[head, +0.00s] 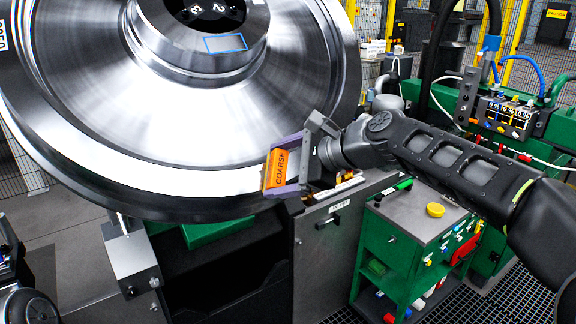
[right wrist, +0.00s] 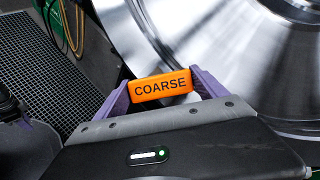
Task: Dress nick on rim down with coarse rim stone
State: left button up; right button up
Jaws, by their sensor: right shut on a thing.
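The large steel rail wheel (head: 130,90) fills the upper left of the head view, and its bright rim shows in the right wrist view (right wrist: 215,35). My right gripper (head: 284,172) is shut on the orange coarse rim stone (head: 278,168), marked COARSE. The stone also shows in the right wrist view (right wrist: 160,87) between the purple fingers. It is at the lower right of the rim, close to it; I cannot tell whether they touch. I cannot make out the nick. My left gripper is not clearly in view; only dark arm parts show at the lower left.
A grey cabinet (head: 325,260) is below the gripper. A control box with displays (head: 505,115) stands at the right. A metal block (head: 130,258) is under the wheel's left side.

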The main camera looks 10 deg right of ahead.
jog(key=shift+s+a, duration=0.1)
jog(key=shift+a, duration=0.2)
jog(key=shift+s+a+r, duration=0.1)
jog(key=shift+s+a, duration=0.2)
jog(key=shift+a, duration=0.35)
jog(key=shift+s+a, duration=0.25)
jog(key=shift+a, duration=0.4)
jog(key=shift+d, duration=0.1)
jog(key=shift+w+d, duration=0.35)
jog(key=shift+d, duration=0.35)
jog(key=shift+w+d, duration=0.35)
jog(key=shift+d, duration=0.3)
jog(key=shift+w+d, duration=0.25)
jog(key=shift+d, duration=0.5)
jog(key=shift+w+d, duration=0.25)
jog(key=shift+d, duration=0.45)
